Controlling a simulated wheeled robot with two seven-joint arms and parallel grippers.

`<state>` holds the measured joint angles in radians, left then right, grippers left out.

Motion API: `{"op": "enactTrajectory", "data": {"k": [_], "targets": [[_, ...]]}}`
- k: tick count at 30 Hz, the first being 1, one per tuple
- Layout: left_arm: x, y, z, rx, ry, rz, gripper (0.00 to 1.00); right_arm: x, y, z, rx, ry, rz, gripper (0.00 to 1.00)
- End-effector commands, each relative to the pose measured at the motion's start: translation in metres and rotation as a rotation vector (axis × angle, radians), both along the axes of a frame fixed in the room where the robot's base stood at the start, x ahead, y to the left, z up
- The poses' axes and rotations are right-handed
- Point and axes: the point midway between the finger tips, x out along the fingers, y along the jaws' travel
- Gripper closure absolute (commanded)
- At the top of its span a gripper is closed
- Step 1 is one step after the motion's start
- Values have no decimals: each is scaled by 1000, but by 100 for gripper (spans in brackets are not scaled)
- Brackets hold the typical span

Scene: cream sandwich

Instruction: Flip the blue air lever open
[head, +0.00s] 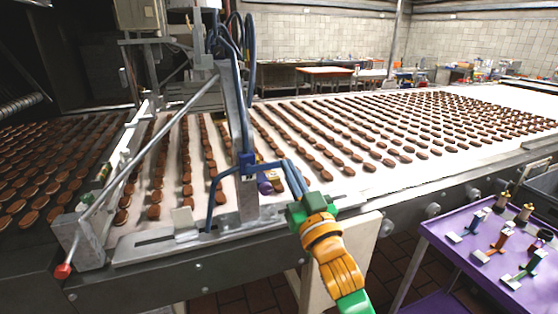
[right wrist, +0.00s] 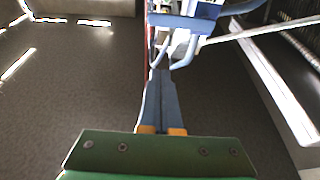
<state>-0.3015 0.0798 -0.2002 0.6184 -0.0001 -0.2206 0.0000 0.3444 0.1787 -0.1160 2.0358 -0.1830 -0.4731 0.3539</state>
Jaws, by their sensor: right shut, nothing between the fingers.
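A blue air valve with a lever-like bar (head: 247,163) sits low on a grey upright post beside the conveyor. Blue fittings and hose also show at the top of the right wrist view (right wrist: 182,20). Which blue part is the lever itself is hard to tell. My right gripper (head: 287,166), with blue-grey fingers, a green palm and an orange wrist, reaches up from the lower right to just right of the valve. In the right wrist view its fingers (right wrist: 163,72) are together and empty, pointing at the blue fittings. Contact cannot be told. My left gripper is out of view.
A white conveyor belt (head: 420,170) carries rows of brown sandwich biscuits. A slanted metal rod with a red end (head: 62,271) crosses the frame at left. A purple cart (head: 448,232) with small valve-like parts stands at right. Blue hoses hang above the post.

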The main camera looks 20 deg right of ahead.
Motion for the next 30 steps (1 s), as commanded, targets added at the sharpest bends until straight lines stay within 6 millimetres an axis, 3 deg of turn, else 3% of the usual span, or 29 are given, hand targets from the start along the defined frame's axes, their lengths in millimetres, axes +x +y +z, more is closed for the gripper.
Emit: {"op": "enactTrajectory", "data": {"k": [6, 10, 13, 17, 30], "targets": [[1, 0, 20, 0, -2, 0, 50, 46, 1, 21, 0, 0, 0, 100], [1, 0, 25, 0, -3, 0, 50, 69, 3, 24, 1, 2, 0, 100], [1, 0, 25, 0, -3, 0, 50, 67, 3, 2, 1, 6, 2, 100], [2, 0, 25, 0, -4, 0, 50, 67, 2, -12, 2, 3, 1, 100], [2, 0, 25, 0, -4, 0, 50, 66, 2, -17, 1, 0, 0, 100]]}}
